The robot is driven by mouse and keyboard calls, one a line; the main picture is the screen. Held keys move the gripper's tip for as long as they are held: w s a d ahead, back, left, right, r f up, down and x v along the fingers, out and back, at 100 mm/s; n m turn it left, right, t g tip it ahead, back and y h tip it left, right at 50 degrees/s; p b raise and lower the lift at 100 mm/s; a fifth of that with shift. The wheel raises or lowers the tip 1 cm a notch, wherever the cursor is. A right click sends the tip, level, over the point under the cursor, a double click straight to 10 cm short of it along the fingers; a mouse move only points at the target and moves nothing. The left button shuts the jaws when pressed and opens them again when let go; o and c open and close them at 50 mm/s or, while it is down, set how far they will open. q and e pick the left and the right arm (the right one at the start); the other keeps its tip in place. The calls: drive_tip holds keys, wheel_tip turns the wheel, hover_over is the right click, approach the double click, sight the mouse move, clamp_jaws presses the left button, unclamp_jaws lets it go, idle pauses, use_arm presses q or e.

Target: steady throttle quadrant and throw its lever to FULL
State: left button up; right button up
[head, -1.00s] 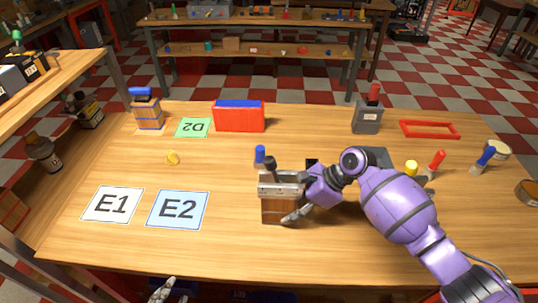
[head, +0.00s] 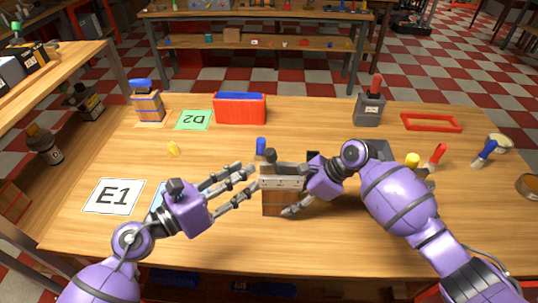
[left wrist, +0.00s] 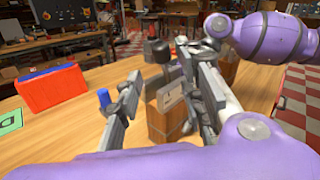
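The throttle quadrant (head: 277,203) is a wooden box with a grey metal top, upright at the middle of the table. Its lever has a black knob (head: 270,154) standing up from the top. My right gripper (head: 290,190) reaches in from the right and is shut on the box, one finger across its front; the other is largely hidden. My left gripper (head: 252,178) is open, fingers spread, just left of the quadrant. In the left wrist view the quadrant (left wrist: 168,120) and black knob (left wrist: 156,50) show between and beyond the left fingers. I cannot read any lever marking.
A blue-topped peg (head: 261,146) stands just behind the quadrant. A red box with blue (head: 240,109), a green D2 card (head: 194,120) and a grey block with a red handle (head: 369,108) lie farther back. The E1 card (head: 113,196) is front left; my left arm covers most of E2.

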sight(269, 156)
use_arm(q)
drive_tip(key=x, duration=0.9)
drive_tip(key=shift+d, duration=0.1)
drive_tip(key=shift+c, duration=0.5)
clamp_jaws()
